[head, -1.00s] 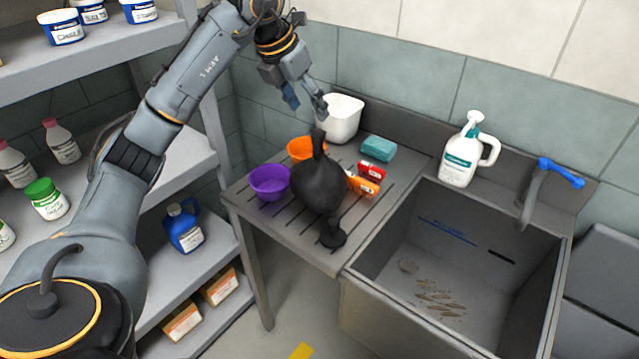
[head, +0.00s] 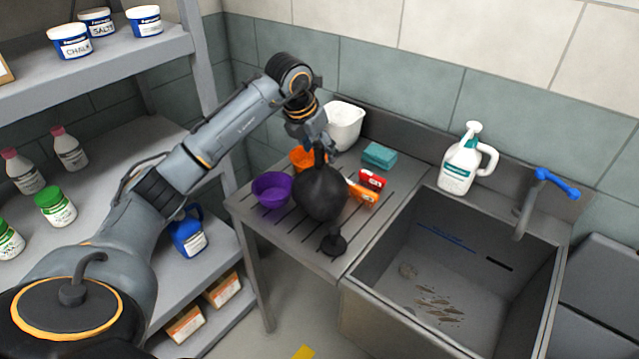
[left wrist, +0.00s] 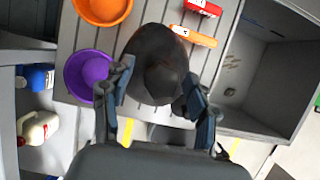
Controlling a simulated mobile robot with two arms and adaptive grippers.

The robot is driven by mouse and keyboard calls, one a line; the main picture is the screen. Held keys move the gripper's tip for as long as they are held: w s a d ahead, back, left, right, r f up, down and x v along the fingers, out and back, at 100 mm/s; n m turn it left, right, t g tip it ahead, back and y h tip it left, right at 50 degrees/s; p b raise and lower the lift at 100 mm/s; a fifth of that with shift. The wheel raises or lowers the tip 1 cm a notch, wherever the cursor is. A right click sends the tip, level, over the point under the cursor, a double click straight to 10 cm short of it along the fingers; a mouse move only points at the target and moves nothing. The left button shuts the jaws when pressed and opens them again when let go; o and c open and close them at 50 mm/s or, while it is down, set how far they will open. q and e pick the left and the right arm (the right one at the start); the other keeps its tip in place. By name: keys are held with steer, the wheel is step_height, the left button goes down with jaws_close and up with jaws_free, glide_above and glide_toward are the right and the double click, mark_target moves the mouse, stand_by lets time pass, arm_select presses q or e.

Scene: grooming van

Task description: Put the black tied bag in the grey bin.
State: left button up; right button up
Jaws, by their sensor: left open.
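The black tied bag (head: 319,195) stands on the slatted drainboard left of the sink, its tied neck upward. My left gripper (head: 320,150) is open and pointing down at the neck, overlapping its top in the head view. In the left wrist view, the bag (left wrist: 158,68) shows between the two spread fingers of the left gripper (left wrist: 157,85); whether they touch it I cannot tell. I cannot clearly identify the grey bin. My right gripper is not in view.
A purple bowl (head: 271,190), an orange bowl (head: 301,159), a white tub (head: 344,127), a teal sponge (head: 379,155) and red and orange boxes (head: 364,191) crowd the bag. A small black object (head: 333,244) lies in front. The sink (head: 455,255) is right; shelves (head: 105,160) stand left.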

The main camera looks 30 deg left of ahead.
arm_select(q)
steer(key=shift+w+f, duration=0.2)
steer(key=shift+f, duration=0.35)
jaws_close()
steer(key=shift+r, duration=0.1)
